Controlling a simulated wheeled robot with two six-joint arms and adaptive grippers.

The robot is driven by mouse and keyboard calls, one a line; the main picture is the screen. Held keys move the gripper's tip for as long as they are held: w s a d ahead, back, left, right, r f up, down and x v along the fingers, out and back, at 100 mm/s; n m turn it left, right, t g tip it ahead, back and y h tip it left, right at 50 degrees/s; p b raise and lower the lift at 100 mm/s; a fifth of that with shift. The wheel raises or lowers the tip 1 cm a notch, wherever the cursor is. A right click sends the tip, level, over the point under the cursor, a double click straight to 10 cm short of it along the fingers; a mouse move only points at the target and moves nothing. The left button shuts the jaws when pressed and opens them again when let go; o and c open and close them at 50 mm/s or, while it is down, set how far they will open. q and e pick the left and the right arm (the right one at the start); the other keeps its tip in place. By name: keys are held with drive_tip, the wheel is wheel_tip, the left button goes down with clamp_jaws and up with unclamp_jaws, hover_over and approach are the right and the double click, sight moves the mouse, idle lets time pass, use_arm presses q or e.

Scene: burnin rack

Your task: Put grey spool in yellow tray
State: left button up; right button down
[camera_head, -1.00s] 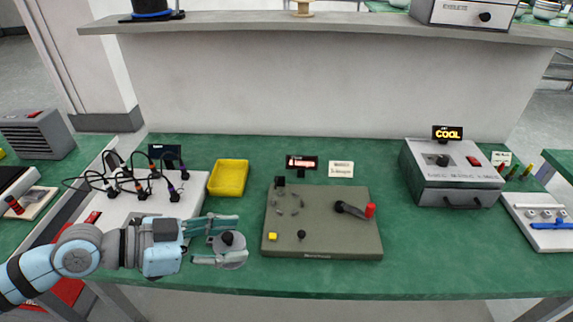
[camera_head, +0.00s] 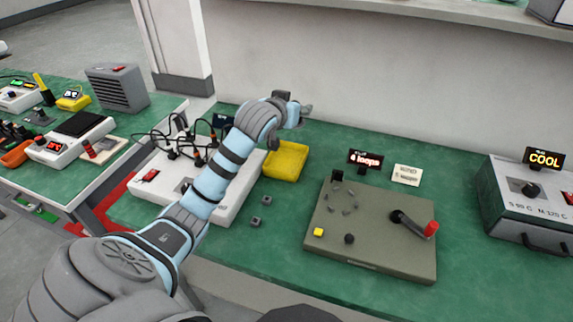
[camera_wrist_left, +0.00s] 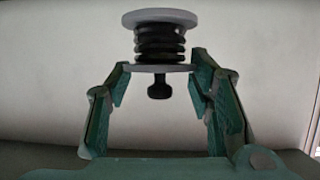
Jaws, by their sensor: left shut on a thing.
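The grey spool (camera_wrist_left: 161,44) shows in the left wrist view, with grey flanges and black windings between them and a dark knob below. My left gripper (camera_wrist_left: 160,80) is shut on it, its green fingers on either side of the lower flange. In the head view my raised left arm hides the spool and fingertips; its wrist end is above and behind the yellow tray. The yellow tray (camera_head: 286,163) sits on the green table, its left part partly covered by my arm, and looks empty where visible. My right gripper is out of view.
A white box with black cables (camera_head: 150,165) is left of the tray. Two small grey blocks (camera_head: 267,198) lie in front of it. A grey-green board with a red-handled crank (camera_head: 370,235) is to the right. A wall (camera_head: 330,70) stands behind.

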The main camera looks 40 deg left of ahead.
use_arm(q)
drive_tip(key=n+y, duration=0.1)
drive_tip(key=a+r+n+g+y, duration=0.1)
drive_tip(key=n, duration=0.1)
drive_tip(key=a+r+n+g+y, duration=0.1)
drive_tip(key=y, duration=0.1)
drive_tip(key=shift+w+r, duration=0.15)
drive_tip(key=shift+w, duration=0.05)
drive_tip(key=r+n+g+y, duration=0.1)
drive_tip(key=s+d+r+n+g+y, duration=0.1)
drive_tip(key=n, duration=0.1)
drive_tip(key=s+r+n+g+y, duration=0.1)
drive_tip(key=g, duration=0.1)
drive_tip(key=shift+d+r+n+y, duration=0.15)
drive_tip(key=shift+r+n+y, duration=0.15)
drive_tip(key=shift+r, duration=0.05)
drive_tip(key=shift+s+d+n+g+b, duration=0.2)
drive_tip(key=shift+s+n+g+b, duration=0.1)
drive_tip(key=shift+g+b, duration=0.1)
drive_tip(key=b, duration=0.4)
hover_over(287, 164)
drive_tip(key=shift+y, duration=0.3)
wheel_tip(287, 164, down, 19)
drive_tip(key=shift+f, duration=0.1)
drive_tip(key=o, duration=0.9)
drive_tip(key=shift+c, duration=0.2)
drive_tip(key=shift+a, duration=0.1)
